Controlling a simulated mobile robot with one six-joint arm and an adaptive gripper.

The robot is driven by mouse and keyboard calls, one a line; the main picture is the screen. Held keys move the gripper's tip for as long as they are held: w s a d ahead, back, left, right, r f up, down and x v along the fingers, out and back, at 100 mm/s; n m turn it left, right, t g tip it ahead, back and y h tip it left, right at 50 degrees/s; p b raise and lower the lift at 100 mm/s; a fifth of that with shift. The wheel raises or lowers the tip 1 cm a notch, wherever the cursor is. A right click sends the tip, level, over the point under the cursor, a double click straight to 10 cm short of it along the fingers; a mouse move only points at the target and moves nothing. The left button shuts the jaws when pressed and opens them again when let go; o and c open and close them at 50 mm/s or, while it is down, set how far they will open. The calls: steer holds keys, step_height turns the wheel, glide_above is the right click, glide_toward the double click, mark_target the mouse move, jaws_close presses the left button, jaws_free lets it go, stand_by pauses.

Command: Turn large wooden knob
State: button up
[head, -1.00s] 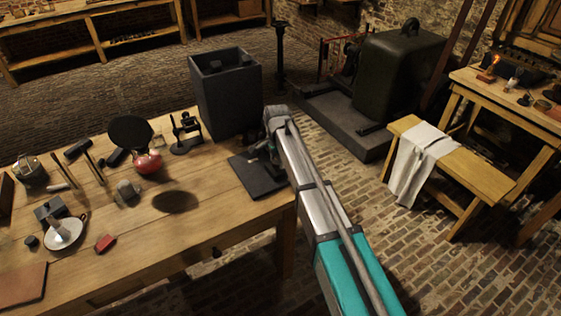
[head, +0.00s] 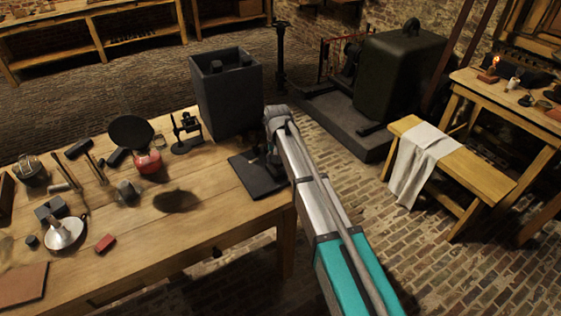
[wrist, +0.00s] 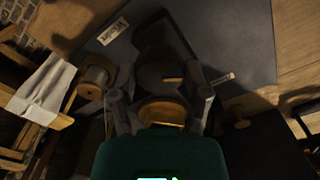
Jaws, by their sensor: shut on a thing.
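In the wrist view a round wooden knob (wrist: 162,112) lies between the two fingers of my gripper (wrist: 160,94), which is shut on it. Its near side is hidden by my gripper's body. A dark round shape with a pale mark (wrist: 172,79) shows just beyond it, in shadow. The knob belongs to a dark flat panel (wrist: 235,40) with a white label (wrist: 113,30). In the head view the panel (head: 252,185) lies on the table's right end, and my arm hides the knob.
A spool-like wooden piece (wrist: 93,82) stands left of the fingers, and a smaller wooden knob (wrist: 241,120) is at right. A tall dark open box (head: 225,95) stands behind the panel. Tools and a red-based vessel (head: 148,160) occupy the table's left.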

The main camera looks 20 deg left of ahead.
steer(key=n, duration=0.4)
steer(key=shift+s+n, duration=0.25)
steer(key=shift+n, duration=0.15)
steer(key=n, duration=1.4)
steer(key=shift+d, duration=0.1)
steer(key=n, duration=0.6)
steer(key=shift+w+n, duration=0.1)
steer(key=shift+n, duration=0.3)
steer(key=n, duration=0.3)
steer(key=shift+n, duration=0.3)
steer(key=shift+w+n, duration=0.1)
steer(key=shift+n, duration=1.5)
